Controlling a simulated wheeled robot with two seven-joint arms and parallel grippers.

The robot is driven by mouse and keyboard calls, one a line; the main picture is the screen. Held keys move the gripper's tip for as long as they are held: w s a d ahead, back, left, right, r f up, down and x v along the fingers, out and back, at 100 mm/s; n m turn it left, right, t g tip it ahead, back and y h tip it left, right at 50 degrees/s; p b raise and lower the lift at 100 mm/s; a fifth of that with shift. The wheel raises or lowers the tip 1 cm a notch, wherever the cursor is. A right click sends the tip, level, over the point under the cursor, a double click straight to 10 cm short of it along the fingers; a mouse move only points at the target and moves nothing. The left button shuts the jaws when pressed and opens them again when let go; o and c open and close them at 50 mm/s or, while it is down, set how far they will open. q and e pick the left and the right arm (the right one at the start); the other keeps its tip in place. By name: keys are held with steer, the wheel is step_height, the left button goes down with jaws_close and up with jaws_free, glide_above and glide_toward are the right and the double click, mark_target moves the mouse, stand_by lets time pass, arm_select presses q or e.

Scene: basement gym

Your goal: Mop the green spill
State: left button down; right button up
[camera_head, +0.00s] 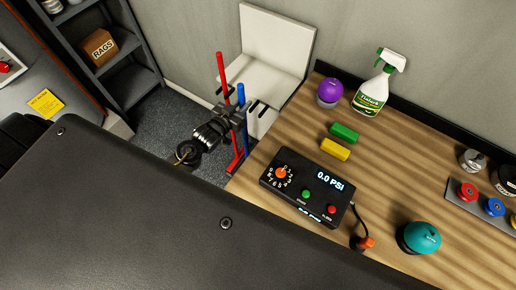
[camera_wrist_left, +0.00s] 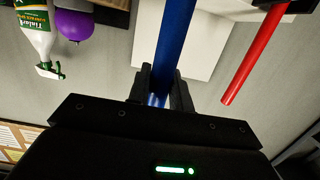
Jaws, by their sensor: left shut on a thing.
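My left gripper (camera_head: 238,117) is shut on an upright blue pole (camera_head: 241,94), to the left of the wooden bench. In the left wrist view the pole (camera_wrist_left: 174,40) runs between the fingers of the gripper (camera_wrist_left: 160,92). A red pole (camera_head: 220,72) stands beside it, apart from the fingers; it also shows in the left wrist view (camera_wrist_left: 252,60). The lower ends of the poles are partly hidden, and I cannot make out a mop head. No green spill shows in either view. My right gripper is out of view.
A shelf (camera_head: 130,45) stands at left.

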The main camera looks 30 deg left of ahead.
arm_select(q)
steer(key=shift+p+v, duration=0.6)
steer(key=shift+v, duration=1.1)
steer(key=shift+f, duration=0.2)
